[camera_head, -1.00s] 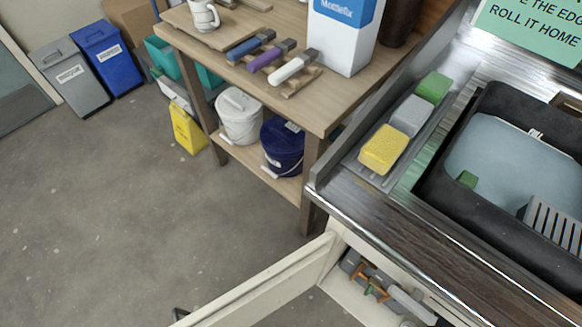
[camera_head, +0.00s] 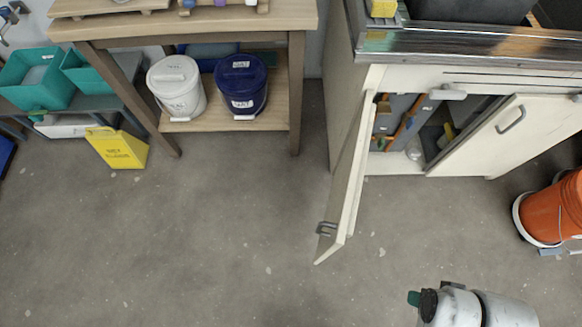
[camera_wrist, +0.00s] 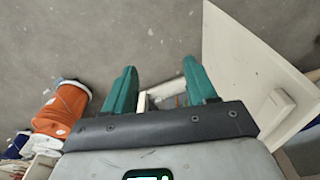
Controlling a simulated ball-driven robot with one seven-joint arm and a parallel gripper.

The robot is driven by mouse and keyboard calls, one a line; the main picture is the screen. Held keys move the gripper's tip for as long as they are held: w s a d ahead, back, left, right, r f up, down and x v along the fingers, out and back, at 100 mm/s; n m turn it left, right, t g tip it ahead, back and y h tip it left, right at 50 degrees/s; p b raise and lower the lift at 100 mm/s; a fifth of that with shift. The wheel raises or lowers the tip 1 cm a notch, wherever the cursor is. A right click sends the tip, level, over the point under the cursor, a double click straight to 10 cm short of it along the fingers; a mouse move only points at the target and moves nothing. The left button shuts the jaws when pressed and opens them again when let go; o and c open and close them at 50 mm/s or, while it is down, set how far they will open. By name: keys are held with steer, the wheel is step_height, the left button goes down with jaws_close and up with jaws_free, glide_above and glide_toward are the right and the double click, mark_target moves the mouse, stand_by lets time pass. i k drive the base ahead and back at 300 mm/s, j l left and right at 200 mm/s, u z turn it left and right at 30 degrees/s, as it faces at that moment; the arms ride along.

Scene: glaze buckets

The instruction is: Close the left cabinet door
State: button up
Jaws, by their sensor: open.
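The left cabinet door (camera_head: 350,185) is pale and stands wide open in the head view, swung out towards me from the sink cabinet. Its grey handle (camera_head: 325,229) is near its free end. My gripper (camera_head: 415,298) shows partly at the bottom right of the head view, to the right of this door and apart from it. In the wrist view my gripper (camera_wrist: 160,88) has two green fingers spread apart with nothing held between them.
The right cabinet door (camera_head: 500,135) is also partly open. An orange bucket (camera_head: 555,212) stands at the right. A wooden table (camera_head: 205,25) with a white bucket (camera_head: 176,87) and a blue bucket (camera_head: 240,85) on its shelf is at the left. The floor (camera_head: 220,240) between is clear.

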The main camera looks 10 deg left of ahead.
mark_target(337, 224)
steer(key=k+j, duration=0.6)
steer(key=i+j, duration=0.15)
steer(key=j, duration=0.25)
steer(key=i+j+z, duration=0.1)
steer(key=j, duration=0.25)
steer(key=i+j, duration=0.2)
steer(key=j, duration=0.2)
steer(key=i+j, duration=0.15)
steer(key=j, duration=0.25)
steer(key=z, duration=0.05)
